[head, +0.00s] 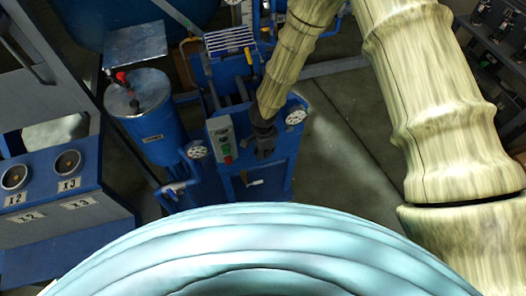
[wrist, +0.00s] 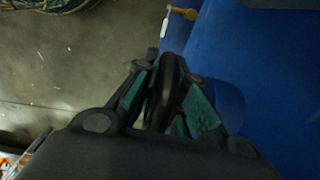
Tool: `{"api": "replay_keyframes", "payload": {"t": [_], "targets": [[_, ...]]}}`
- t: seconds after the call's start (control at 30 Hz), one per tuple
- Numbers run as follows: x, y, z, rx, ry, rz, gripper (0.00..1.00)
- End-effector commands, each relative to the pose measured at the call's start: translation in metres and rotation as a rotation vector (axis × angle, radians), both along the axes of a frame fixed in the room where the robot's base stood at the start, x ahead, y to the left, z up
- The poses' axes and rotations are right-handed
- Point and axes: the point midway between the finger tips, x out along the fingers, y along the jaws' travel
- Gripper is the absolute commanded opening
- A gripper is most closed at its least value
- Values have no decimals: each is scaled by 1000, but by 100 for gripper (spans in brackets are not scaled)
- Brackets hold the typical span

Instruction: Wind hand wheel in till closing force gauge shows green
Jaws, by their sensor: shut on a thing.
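My gripper (head: 264,143) is at the blue machine (head: 280,178) in the head view, at the end of my pale arm. In the wrist view my gripper (wrist: 172,100) has its teal-padded fingers shut on a dark, curved rim, which looks like the hand wheel (wrist: 171,80). The fingers stand on both sides of the rim. The rest of the wheel is hidden or too dark to make out. A white round gauge (head: 295,117) sits just right of my gripper. Its needle and any green zone are too small to read.
A grey control box (head: 220,139) with green and red buttons stands left of my gripper. A second gauge (head: 197,149) and a blue tank (head: 147,118) are farther left. A labelled blue cabinet (head: 60,205) is at far left. Floor (head: 345,150) right of the machine is clear.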

Motion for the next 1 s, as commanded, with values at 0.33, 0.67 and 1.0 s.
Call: {"api": "replay_keyframes", "payload": {"t": [0.33, 0.67, 1.0], "targets": [[-2, 3, 1, 66, 26, 0, 0], [-3, 4, 2, 133, 47, -1, 0], [-3, 6, 3, 204, 70, -1, 0]]}}
